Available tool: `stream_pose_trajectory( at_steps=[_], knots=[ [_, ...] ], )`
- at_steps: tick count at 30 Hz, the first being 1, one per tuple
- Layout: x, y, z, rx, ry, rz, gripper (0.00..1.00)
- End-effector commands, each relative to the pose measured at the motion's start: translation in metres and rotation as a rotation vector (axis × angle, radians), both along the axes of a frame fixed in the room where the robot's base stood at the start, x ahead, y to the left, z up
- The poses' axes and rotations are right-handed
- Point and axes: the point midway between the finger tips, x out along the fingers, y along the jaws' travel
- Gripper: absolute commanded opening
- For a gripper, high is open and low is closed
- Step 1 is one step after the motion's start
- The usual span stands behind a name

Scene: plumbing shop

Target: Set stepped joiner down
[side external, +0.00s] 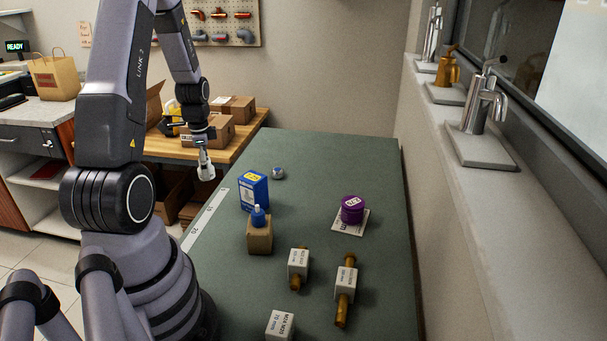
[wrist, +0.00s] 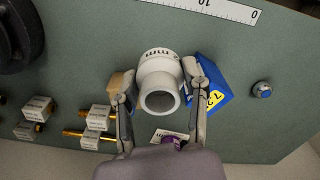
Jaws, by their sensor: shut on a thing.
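The stepped joiner is a white pipe piece with a wide collar and a narrower open end; in the wrist view the joiner (wrist: 160,66) shows its open bore towards the camera and dark print on its collar. My gripper (wrist: 158,84) is shut on it, one finger on each side. In the side view my gripper (side external: 203,147) hangs high with the white joiner (side external: 206,172) below it, clear of the green mat. The far end of the joiner is hidden.
A blue box (side external: 253,191) and a wooden block (side external: 259,236) with a blue-topped bottle stand on the green mat (side external: 330,170). A purple cap (side external: 352,209) sits on a card. Brass rods in white blocks (side external: 298,262) lie nearer. A ruler strip (side external: 205,219) runs along the left edge.

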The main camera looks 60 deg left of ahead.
Motion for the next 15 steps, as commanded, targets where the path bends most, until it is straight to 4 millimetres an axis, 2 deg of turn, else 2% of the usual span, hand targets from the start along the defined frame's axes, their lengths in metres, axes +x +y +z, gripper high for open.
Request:
stream_pose_trajectory(
  at_steps=[4,11,15],
  knots=[
    [0.001,0.000,0.024,0.002,-0.002,-0.003,0.19],
    [0.052,-0.005,0.020,0.000,0.000,-0.110,0.19],
    [0.093,-0.016,0.019,0.000,0.000,-0.194,0.19]
  ],
)
